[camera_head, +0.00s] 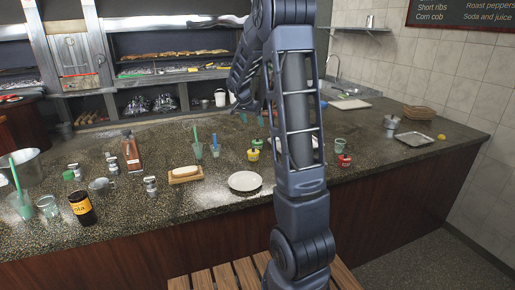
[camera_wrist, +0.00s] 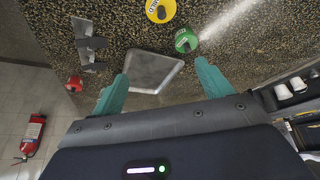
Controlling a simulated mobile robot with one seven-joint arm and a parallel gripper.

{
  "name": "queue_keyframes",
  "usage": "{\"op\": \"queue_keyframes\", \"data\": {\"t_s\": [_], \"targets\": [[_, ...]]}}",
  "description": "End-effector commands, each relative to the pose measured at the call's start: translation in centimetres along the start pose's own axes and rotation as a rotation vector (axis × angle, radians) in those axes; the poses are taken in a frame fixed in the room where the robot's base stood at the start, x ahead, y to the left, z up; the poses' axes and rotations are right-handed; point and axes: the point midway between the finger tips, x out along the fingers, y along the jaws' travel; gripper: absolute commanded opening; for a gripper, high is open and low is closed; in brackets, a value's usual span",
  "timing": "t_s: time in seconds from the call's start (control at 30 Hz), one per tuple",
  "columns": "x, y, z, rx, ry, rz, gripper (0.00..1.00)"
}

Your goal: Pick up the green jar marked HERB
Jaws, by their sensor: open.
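In the wrist view a round green jar (camera_wrist: 185,40) with a dark top and a small pale label stands on the speckled counter; the label's letters are too small to read surely. It lies ahead of my gripper (camera_wrist: 161,71), just beyond the right fingertip and apart from it. The two teal fingers are spread wide with nothing held between them. A yellow jar (camera_wrist: 160,9) stands beside the green one, up and to its left.
A square metal tray (camera_wrist: 155,72) lies on the counter under the finger gap. A red jar (camera_wrist: 74,84) and a grey metal object (camera_wrist: 88,42) are at left.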

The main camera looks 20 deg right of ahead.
Motion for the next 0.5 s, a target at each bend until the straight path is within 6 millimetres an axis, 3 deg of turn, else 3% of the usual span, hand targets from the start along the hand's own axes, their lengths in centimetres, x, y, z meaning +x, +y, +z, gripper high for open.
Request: {"op": "queue_keyframes", "data": {"t_s": [0.3, 0.5], "targets": [[8.1, -5.4, -2.2, 0.142, 0.060, 0.059, 0.78], [10.8, -7.1, -2.8, 0.191, 0.085, 0.071, 0.78]]}}
